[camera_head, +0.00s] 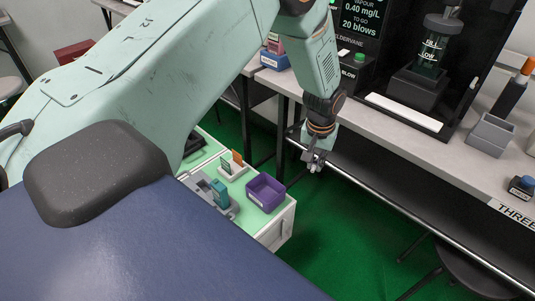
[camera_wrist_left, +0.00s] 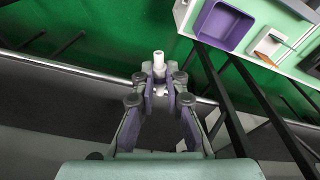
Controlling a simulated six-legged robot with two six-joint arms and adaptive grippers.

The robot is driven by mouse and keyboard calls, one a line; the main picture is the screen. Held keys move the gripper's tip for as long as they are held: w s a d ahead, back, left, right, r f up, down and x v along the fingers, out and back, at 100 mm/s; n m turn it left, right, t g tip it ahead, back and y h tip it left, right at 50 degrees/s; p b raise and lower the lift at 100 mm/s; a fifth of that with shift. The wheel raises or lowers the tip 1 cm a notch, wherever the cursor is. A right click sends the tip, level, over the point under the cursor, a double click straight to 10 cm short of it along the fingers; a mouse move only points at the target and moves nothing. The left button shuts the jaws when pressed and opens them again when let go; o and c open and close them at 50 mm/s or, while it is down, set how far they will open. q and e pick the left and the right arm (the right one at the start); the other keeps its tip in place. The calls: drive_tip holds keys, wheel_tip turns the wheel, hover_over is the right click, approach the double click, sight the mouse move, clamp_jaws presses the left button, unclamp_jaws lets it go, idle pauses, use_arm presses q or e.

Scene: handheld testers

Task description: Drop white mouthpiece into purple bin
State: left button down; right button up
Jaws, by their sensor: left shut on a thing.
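My left gripper (camera_head: 316,161) hangs over the green floor, to the right of the purple bin (camera_head: 273,203) and above its level. In the left wrist view my left gripper (camera_wrist_left: 160,88) is shut on the white mouthpiece (camera_wrist_left: 158,62), a small pale tube sticking out past the fingertips. In the head view the mouthpiece is too small to make out clearly. The purple bin also shows in the left wrist view (camera_wrist_left: 238,37), up and to the right of the fingers, apart from them. Its visible inside looks empty. My right gripper is in neither view.
The bin stands at the end of a low bench. Beside it are a white holder (camera_head: 233,172) with an orange card and a grey stand (camera_head: 220,205) with a teal device. A long grey counter (camera_head: 400,118) with a metal rail runs behind and right of the gripper.

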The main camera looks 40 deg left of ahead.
use_arm(q)
drive_tip(key=s+a+f+n+p, duration=0.1)
drive_tip(key=a+f+n, duration=0.1)
drive_tip(key=a+f, duration=0.5)
drive_tip(key=s+a+f+n+p, duration=0.1)
drive_tip(key=s+a+f+n, duration=0.1)
drive_tip(key=a, duration=0.9)
wheel_tip(320, 180, down, 6)
drive_tip(key=b, duration=0.6)
drive_tip(key=shift+w+f+m, duration=0.2)
drive_tip(key=shift+m, duration=0.1)
drive_tip(key=shift+d, duration=0.1)
drive_tip(key=c, duration=1.3)
unclamp_jaws()
drive_tip(key=r, duration=0.4)
drive_tip(key=s+r, duration=0.1)
drive_tip(key=r, duration=0.7)
drive_tip(key=shift+s+d, duration=0.15)
drive_tip(key=shift+d, duration=0.2)
